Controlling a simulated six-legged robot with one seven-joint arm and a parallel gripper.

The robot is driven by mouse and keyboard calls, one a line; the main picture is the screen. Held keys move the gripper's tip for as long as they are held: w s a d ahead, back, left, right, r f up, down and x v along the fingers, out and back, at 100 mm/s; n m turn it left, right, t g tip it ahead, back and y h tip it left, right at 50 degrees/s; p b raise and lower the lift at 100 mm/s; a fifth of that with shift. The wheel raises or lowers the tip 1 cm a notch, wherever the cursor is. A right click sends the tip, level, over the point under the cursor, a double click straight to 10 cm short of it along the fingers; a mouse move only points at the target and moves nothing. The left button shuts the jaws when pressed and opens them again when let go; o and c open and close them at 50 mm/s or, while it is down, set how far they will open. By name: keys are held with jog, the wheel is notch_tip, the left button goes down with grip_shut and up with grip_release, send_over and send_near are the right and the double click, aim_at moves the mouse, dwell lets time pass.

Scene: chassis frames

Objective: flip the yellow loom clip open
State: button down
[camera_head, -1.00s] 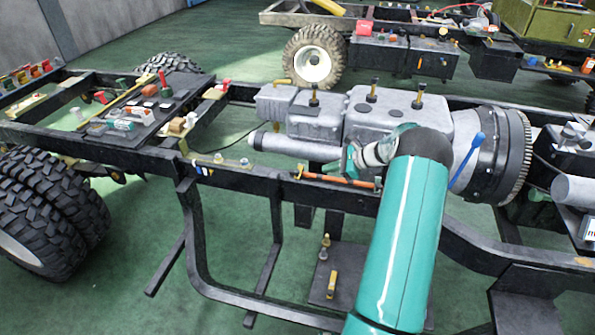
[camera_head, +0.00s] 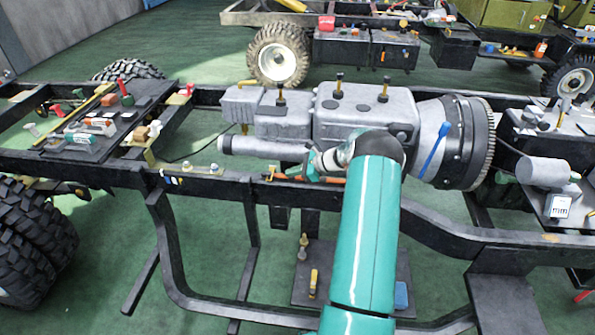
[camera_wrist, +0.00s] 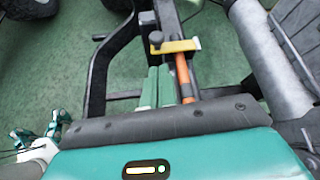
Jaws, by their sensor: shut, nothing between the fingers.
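The yellow loom clip (camera_wrist: 180,46) shows in the wrist view as a flat bar lying across the orange loom (camera_wrist: 184,78), with a dark knob at its left end. In the head view the clip (camera_head: 268,176) is a small yellow spot at the left end of the orange loom (camera_head: 334,180) on the frame rail. My gripper's green fingers (camera_wrist: 158,72) are together and empty. In the wrist view they point toward the clip from below, left of the loom. In the head view my gripper (camera_head: 312,164) is right of the clip, apart from it.
The dark chassis rail (camera_head: 215,183) runs across the picture. A grey gearbox (camera_head: 357,112) stands just behind the loom, with a blue lever (camera_head: 434,150) to the right. A tool board (camera_head: 100,128) with several items lies at left.

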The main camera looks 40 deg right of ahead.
aim_at(272, 178)
jog(key=x, duration=0.5)
jog(key=shift+w+a+f, duration=0.15)
jog(key=shift+w+a, duration=0.05)
jog(key=shift+w, duration=0.05)
